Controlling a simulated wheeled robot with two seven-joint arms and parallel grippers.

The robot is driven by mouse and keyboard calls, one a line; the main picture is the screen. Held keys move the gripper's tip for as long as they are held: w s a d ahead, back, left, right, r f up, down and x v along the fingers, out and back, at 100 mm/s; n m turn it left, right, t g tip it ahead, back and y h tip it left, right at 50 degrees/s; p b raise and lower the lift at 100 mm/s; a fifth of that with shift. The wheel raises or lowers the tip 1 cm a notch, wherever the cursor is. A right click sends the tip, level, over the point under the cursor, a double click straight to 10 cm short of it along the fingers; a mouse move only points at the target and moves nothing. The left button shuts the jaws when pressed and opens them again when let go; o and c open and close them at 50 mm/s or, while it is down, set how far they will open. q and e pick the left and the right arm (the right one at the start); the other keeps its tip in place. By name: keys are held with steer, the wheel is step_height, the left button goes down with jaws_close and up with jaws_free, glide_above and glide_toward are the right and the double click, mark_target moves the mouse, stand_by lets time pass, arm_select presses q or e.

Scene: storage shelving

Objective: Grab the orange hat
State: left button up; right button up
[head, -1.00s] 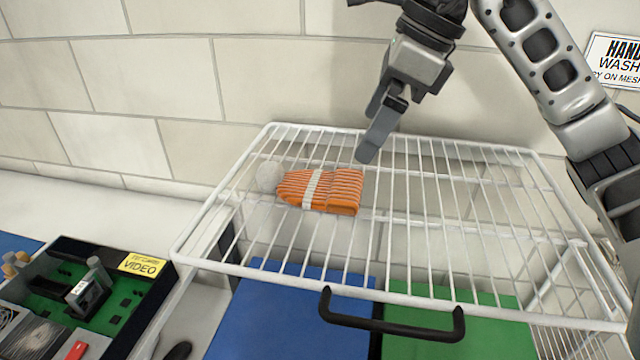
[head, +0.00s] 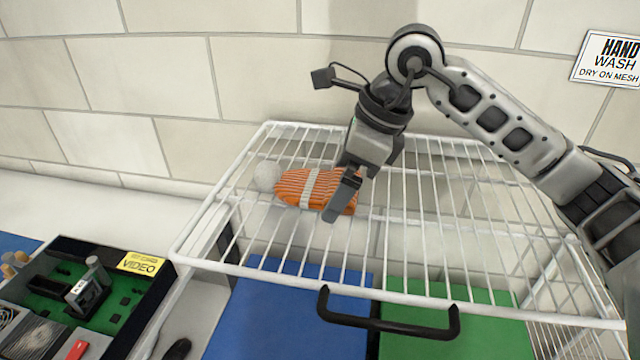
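The orange knit hat (head: 296,188) with a white band and a pale pompom (head: 267,176) lies on the white wire rack (head: 450,296), pompom to the left. My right gripper (head: 335,212) comes in from the right and points down over the hat's right end. It covers part of that end in the picture. I see its fingers edge-on, so I cannot tell whether they are open, or whether they touch the hat. My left gripper is not in view.
Below the rack are a blue panel (head: 290,318), a green panel (head: 470,332) and a black handle (head: 388,326). An open box of electronic parts (head: 75,300) stands at the lower left. A tiled wall is behind. The rack's right half is bare.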

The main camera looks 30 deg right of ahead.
steer(key=c, duration=0.9)
